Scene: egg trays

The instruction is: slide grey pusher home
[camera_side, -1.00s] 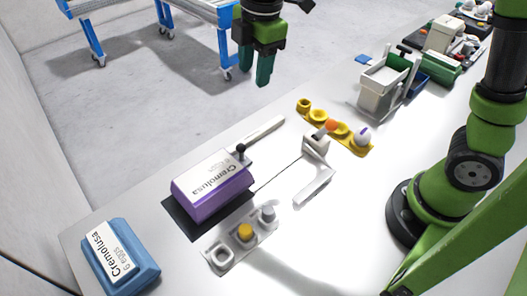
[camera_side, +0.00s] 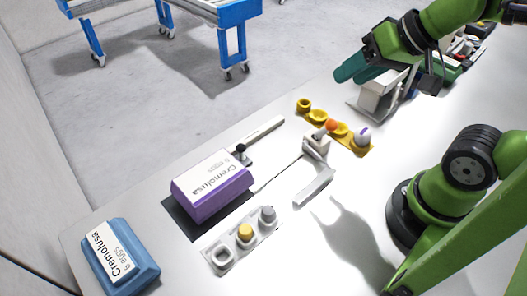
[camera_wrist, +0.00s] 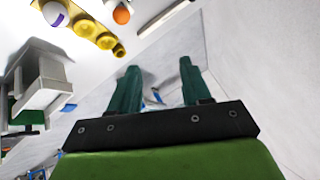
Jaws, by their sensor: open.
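A light-grey pusher with an upright block (camera_side: 316,146) and a long low bar (camera_side: 315,187) stands right of the purple egg carton (camera_side: 213,190). A gap separates them, with a thin dark line on the table between. The purple carton is shut, labelled "Cremolusa", and sits on a dark mat (camera_side: 186,224). A pale rail (camera_side: 263,133) with a black knob (camera_side: 241,148) lies behind it. My gripper (camera_side: 347,70) is at upper right, tilted sideways, far from the pusher. In the wrist view my gripper (camera_wrist: 157,72) has its two green fingers apart with nothing between them.
A grey cup tray (camera_side: 228,243) lies in front. A blue carton (camera_side: 121,259) is at lower left. A grey bin (camera_side: 375,97) stands below my gripper. The table's front middle is clear.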

